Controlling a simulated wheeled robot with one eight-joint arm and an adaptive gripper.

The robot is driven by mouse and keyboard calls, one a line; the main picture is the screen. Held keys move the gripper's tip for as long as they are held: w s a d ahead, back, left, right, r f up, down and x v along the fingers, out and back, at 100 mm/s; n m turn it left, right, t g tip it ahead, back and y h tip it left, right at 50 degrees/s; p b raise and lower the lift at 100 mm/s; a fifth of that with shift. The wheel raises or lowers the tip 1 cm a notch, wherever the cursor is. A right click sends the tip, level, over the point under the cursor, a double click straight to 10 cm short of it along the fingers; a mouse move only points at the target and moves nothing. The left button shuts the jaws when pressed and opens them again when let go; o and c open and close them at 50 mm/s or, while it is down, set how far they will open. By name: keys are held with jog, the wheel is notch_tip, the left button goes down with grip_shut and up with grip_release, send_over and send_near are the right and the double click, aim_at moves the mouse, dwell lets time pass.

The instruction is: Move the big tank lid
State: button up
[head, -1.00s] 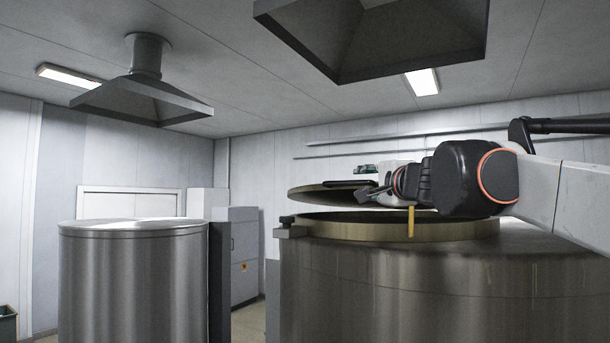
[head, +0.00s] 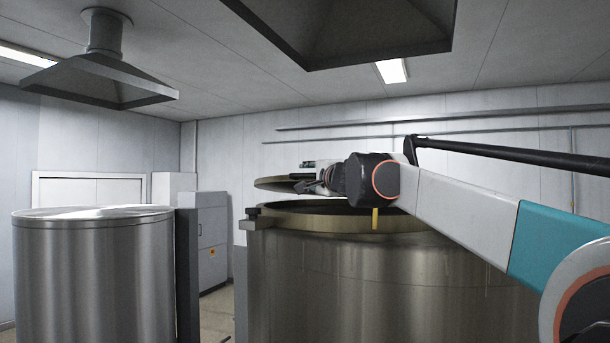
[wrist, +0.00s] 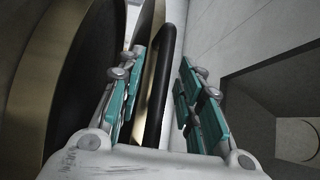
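The big tank lid (head: 272,184) is a flat round plate held just above the open rim (head: 335,222) of the large steel tank (head: 370,285), with a gap beneath its left edge. My gripper (head: 312,184) reaches in from the right, over the opening. In the wrist view, the lid's black bar handle (wrist: 165,85) runs between the teal-padded fingers of my gripper (wrist: 163,62). The lid's thin edge (wrist: 150,62) shows behind it. My wrist hides the lid's right part.
A closed steel tank (head: 95,275) stands at left, beside a dark post (head: 188,275). A grey cabinet (head: 212,240) is behind. Exhaust hoods hang overhead, one left (head: 100,78) and one above the big tank (head: 350,30). Pipes (head: 450,120) run along the back wall.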

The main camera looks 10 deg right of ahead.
grip_shut()
jog(key=shift+r, duration=0.1)
notch_tip(320, 180, up, 7)
jog(key=w+p, duration=0.1)
jog(key=p, duration=0.3)
jog(key=shift+d+r+p, duration=0.15)
jog(key=shift+d+p, duration=0.15)
jog(key=shift+d, duration=0.1)
jog(key=shift+w, duration=0.1)
grip_release()
